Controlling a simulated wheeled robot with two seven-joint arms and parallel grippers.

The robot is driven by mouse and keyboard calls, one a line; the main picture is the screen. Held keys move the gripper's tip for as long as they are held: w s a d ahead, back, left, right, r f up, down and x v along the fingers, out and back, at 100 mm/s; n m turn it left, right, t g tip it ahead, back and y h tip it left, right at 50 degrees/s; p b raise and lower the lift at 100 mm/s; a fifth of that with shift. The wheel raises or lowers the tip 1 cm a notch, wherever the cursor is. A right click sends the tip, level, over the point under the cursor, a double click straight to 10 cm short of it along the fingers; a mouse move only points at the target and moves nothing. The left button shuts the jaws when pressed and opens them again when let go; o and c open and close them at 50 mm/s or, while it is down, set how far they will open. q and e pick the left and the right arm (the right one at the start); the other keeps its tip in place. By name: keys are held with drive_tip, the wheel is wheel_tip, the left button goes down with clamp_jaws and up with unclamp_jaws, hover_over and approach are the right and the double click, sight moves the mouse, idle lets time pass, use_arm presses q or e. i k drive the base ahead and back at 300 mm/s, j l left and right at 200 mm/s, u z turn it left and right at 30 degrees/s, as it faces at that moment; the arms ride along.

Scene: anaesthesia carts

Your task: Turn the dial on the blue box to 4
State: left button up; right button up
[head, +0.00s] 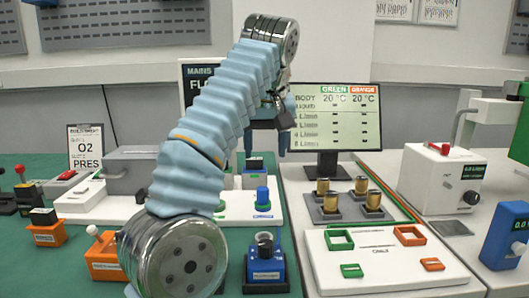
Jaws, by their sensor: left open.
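A small blue box (265,274) stands on the green mat at the front centre, with a dark dial (265,244) on its upper part. The dial's marks and setting are too small to read. My left arm comes up from the front and bends over the table. My left gripper (265,148) points down, open and empty, in front of the screen and farther back than the blue box. My arm partly hides the gripper's body. The gripper is apart from the dial. My right gripper is not in view.
A white board with a blue knob (262,195) lies behind the blue box. An orange box (103,257) stands to the left. Right are a white panel (385,262) with green and orange frames, brass cylinders (373,201) and a blue meter (507,236). A screen (334,117) stands behind.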

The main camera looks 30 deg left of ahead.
sight(266, 246)
drive_tip(key=k, duration=1.5)
